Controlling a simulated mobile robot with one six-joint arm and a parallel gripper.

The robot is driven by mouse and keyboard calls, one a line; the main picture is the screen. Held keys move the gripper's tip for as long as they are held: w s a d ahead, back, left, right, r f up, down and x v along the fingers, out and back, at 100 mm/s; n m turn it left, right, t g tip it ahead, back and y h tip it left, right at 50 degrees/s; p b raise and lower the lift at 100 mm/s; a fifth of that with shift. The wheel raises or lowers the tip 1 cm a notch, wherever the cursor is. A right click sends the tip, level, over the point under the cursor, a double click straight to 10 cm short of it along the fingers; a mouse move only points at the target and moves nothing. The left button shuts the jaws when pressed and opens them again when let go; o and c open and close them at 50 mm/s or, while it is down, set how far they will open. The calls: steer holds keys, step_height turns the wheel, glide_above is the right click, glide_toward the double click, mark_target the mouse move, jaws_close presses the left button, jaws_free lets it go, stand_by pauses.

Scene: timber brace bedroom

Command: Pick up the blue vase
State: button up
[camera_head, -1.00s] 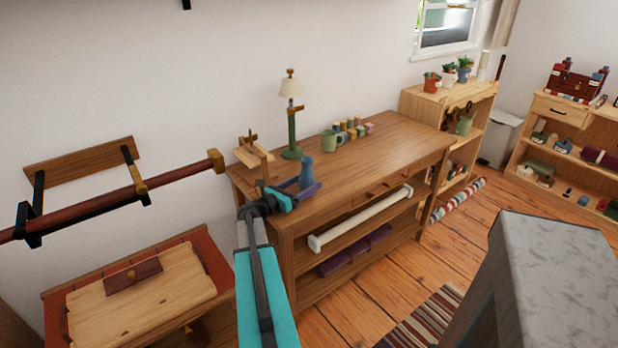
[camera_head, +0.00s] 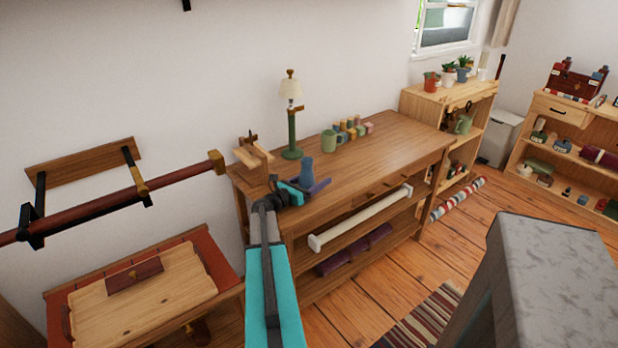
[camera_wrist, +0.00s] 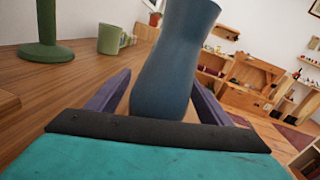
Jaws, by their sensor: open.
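The blue vase (camera_head: 306,170) stands upright near the left end of the wooden table (camera_head: 380,150). In the wrist view the vase (camera_wrist: 172,65) is close up and central, with its top rim at the upper edge. My gripper (camera_head: 308,188) is low at the table's front left, with its purple fingers on either side of the vase. In the wrist view my gripper (camera_wrist: 158,90) is open, one finger to the left of the vase and one to the right. Gaps show between fingers and vase.
A green lamp (camera_head: 291,130) stands behind the vase, and a green mug (camera_head: 328,141) behind it to the right. Small coloured blocks (camera_head: 352,129) lie farther back. A wooden stand (camera_head: 252,153) is left of the gripper. The table's right half is clear.

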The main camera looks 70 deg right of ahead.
steer(key=shift+c, duration=0.3)
steer(key=c, duration=1.3)
steer(key=shift+r, duration=0.15)
steer(key=shift+r, duration=0.4)
steer(key=r, duration=0.2)
steer(key=shift+a+r+b, duration=0.2)
steer(key=shift+r+b, duration=0.1)
steer(key=shift+b, duration=0.05)
steer(key=a, duration=0.5)
steer(key=a+r+b, duration=0.1)
steer(key=a, duration=0.9)
steer(key=shift+w+a+r+b, duration=0.15)
steer(key=shift+a+b, duration=0.1)
steer(key=shift+b, duration=0.15)
